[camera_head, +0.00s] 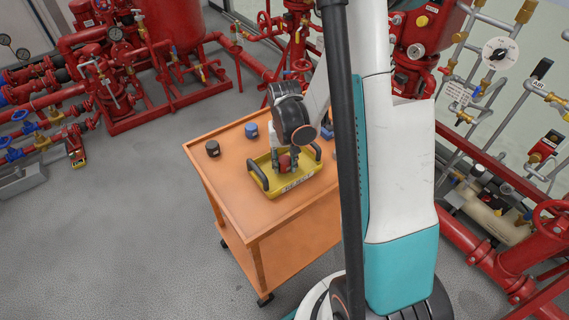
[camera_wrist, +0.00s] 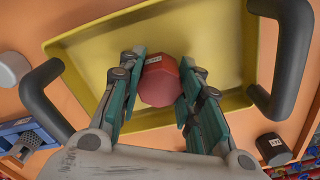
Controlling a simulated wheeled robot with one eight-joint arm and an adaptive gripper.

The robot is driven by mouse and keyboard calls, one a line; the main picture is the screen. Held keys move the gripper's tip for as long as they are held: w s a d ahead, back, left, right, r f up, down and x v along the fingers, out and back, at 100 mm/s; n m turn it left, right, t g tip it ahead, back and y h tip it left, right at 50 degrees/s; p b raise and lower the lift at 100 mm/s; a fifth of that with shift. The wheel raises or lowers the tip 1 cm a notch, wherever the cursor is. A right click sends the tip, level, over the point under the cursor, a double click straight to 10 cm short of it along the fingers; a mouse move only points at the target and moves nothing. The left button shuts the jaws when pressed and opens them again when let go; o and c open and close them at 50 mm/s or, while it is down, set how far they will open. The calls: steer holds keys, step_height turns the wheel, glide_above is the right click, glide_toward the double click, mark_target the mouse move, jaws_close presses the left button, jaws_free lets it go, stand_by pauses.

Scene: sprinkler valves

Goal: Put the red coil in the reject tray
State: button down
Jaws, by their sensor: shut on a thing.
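The red coil (camera_wrist: 160,82) sits between the two fingers of my gripper (camera_wrist: 160,88) in the wrist view, with a small white label on its side. My gripper is shut on it. The yellow reject tray (camera_wrist: 75,50) lies beneath and around the fingers, with a dark handle at each end. In the head view, the tray (camera_head: 297,194) stands on the orange cart, and the red coil (camera_head: 285,163) shows at my gripper over the tray's inside. Whether the coil touches the tray floor I cannot tell.
The orange cart (camera_head: 235,187) also bears a black coil (camera_head: 212,148) and a blue coil (camera_head: 251,130) beyond the tray. The wrist view shows a black coil (camera_wrist: 272,149) at lower right and a blue object (camera_wrist: 25,138) at left. Red pipework (camera_head: 130,60) stands behind.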

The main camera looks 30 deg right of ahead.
steer(key=shift+r, duration=0.1)
steer(key=shift+f, duration=0.25)
steer(key=c, duration=1.2)
jaws_free()
steer(key=shift+r, duration=0.1)
steer(key=shift+o, duration=0.2)
steer(key=shift+r, duration=0.1)
step_height(320, 180, up, 12)
steer(key=p, duration=0.4)
steer(key=shift+r, duration=0.1)
